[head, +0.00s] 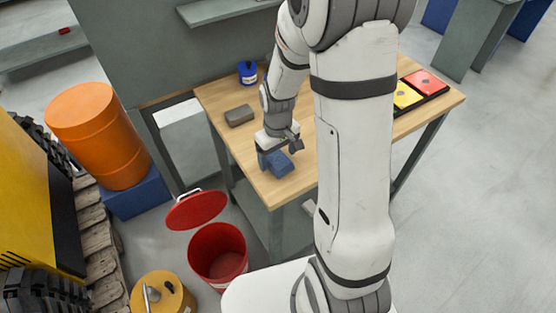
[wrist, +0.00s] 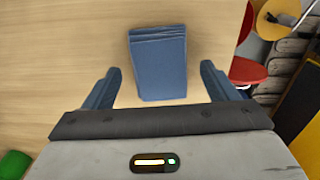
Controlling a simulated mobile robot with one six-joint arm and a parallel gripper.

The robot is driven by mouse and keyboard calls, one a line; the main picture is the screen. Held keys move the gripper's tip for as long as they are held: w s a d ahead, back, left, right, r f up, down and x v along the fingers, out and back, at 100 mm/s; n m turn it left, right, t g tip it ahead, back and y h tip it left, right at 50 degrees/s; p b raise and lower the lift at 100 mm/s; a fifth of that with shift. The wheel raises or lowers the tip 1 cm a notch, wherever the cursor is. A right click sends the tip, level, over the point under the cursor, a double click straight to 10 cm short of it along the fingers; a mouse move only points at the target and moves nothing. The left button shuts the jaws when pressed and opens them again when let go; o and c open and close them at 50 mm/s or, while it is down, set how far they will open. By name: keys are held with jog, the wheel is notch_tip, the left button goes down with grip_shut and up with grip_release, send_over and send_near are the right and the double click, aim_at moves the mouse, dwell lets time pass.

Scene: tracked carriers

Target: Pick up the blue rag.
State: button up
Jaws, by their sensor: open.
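The blue rag (wrist: 158,62) lies folded on the wooden table (head: 240,140), near the table's front left edge in the head view. It also shows in the head view (head: 281,163), right at my gripper. My gripper (wrist: 162,80) is open, with one blue finger on each side of the rag in the wrist view and bare wood between each finger and the cloth. In the head view my gripper (head: 275,160) points down at the table, and part of the rag is hidden by it.
A grey-brown block (head: 239,115) and a blue can (head: 247,73) stand on the table behind. Red and yellow pieces sit in a dark tray (head: 438,92) at the right. A red bin (head: 218,255) with an open lid stands on the floor below the table's edge.

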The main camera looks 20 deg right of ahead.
jog(key=shift+c, duration=0.4)
jog(key=c, duration=1)
